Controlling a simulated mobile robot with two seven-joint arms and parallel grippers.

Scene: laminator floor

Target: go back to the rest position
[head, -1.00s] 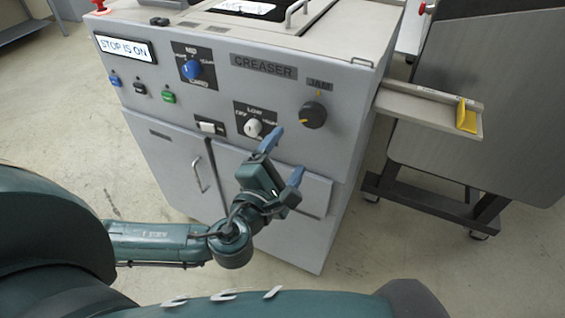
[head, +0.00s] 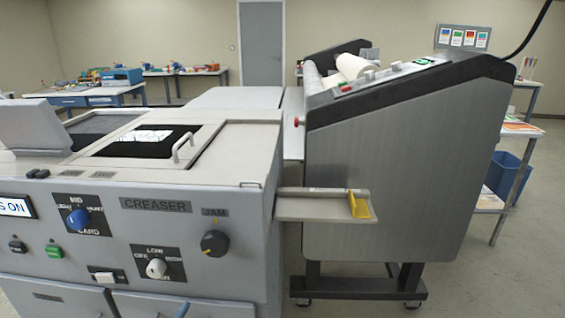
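Neither of my grippers shows in the head view now. The grey creaser machine (head: 150,227) stands close in front at the left. Its panel carries a blue MID/CARD knob (head: 79,219), a white knob (head: 156,268) with LOW at the top, and a dark JAM knob (head: 214,243). A display (head: 15,207) at the left edge is cut off and reads "S ON". A side tray (head: 322,206) with a yellow stop (head: 359,206) sticks out from the creaser's right side.
A large grey machine (head: 400,175) on a wheeled black stand is at the right, with a white roll (head: 354,68) on top. Behind are tables (head: 95,90), a grey door (head: 262,45) and a blue bin (head: 507,178). Little bare floor shows at the bottom right.

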